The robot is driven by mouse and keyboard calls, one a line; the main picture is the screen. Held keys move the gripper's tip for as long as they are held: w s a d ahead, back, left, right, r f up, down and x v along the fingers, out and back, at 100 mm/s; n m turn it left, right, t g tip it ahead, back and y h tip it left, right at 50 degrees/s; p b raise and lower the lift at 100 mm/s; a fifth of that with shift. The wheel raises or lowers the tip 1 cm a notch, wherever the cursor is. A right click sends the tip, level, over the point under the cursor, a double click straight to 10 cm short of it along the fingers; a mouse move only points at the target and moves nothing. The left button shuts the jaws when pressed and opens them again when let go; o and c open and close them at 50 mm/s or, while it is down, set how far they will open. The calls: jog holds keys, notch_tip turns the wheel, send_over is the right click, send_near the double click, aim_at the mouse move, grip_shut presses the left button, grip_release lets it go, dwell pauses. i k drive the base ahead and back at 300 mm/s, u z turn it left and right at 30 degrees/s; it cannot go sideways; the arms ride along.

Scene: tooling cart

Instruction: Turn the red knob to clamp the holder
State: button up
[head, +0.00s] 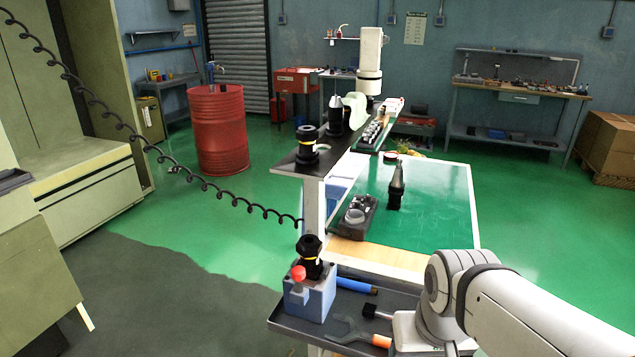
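The red knob (298,272) sits on the front of a blue-grey clamping block (314,300) at the near left corner of the cart's dark lower tray. My white arm comes in from the lower right, to the right of the block and apart from the knob. My gripper's fingers do not show.
The dark tray (282,322) also holds a blue-handled tool (356,286) and orange-and-black tools (381,341). Above, a dark shelf (285,165) carries more holders. A green mat (440,220) bears a pointed holder (397,185). A coiled black cable (205,184) hangs at left.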

aim_at(298, 273)
jog(key=z, duration=1.5)
jog(key=k, duration=1.15)
jog(key=u, duration=1.4)
jog(key=i, duration=1)
jog(key=u, duration=0.05)
